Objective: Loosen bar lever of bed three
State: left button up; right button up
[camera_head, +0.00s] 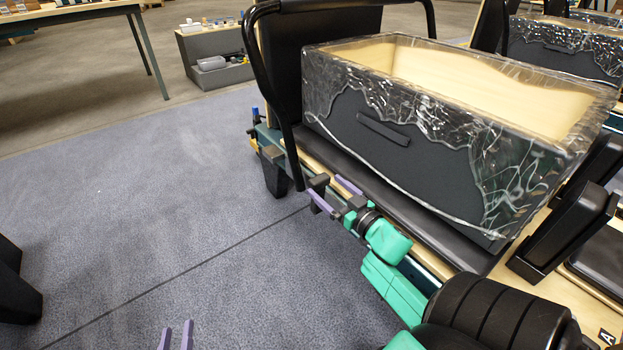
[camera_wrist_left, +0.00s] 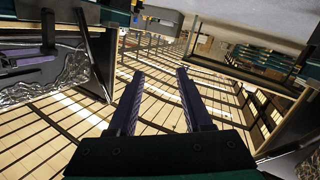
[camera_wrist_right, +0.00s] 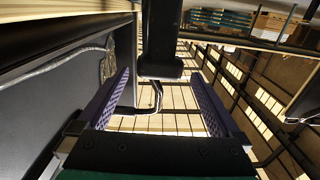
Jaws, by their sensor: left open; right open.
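A bed (camera_head: 440,262) with a wooden frame stands at the right in the head view; no number three is legible on it. A curved black bar (camera_head: 262,80) rises at its far end. A short black piece (camera_head: 318,181), perhaps the bar's lever, sticks out low on the bed's side. My right gripper (camera_head: 325,186) is open, its purple fingers on either side of that piece. In the right wrist view a black block (camera_wrist_right: 161,66) shows between the fingertips; contact cannot be told. My left gripper (camera_head: 177,328) is open and empty over the floor, low in the head view.
A box wrapped in clear plastic (camera_head: 385,130) sits on the bed. More beds stand to the right, one with a similar box (camera_head: 560,50). A grey bin (camera_head: 215,65) and a table (camera_head: 75,14) stand at the back.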

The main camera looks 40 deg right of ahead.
aim_at(322, 184)
jog(key=w+b, duration=0.1)
jog(key=w, duration=0.2)
jog(key=shift+w+f, duration=0.1)
jog(key=shift+w, duration=0.15)
jog(key=w+b, duration=0.1)
jog(key=w, duration=0.2)
jog(key=shift+w+d+b, duration=0.1)
jog(key=shift+w+b, duration=0.25)
grip_shut()
pick_arm(q)
jog(key=w+a+r+t+h, duration=0.1)
jog(key=w+r+t, duration=0.1)
jog(key=r, duration=0.7)
jog(key=w+a+r+m+t+h, duration=0.1)
jog(key=r+t, duration=0.3)
jog(key=r, duration=0.5)
jog(key=w+r+t, duration=0.2)
jog(key=r+t, duration=0.1)
jog(key=r, duration=0.6)
jog(key=shift+w+a+r+m+h, duration=0.3)
jog(key=shift+a+m+h, duration=0.1)
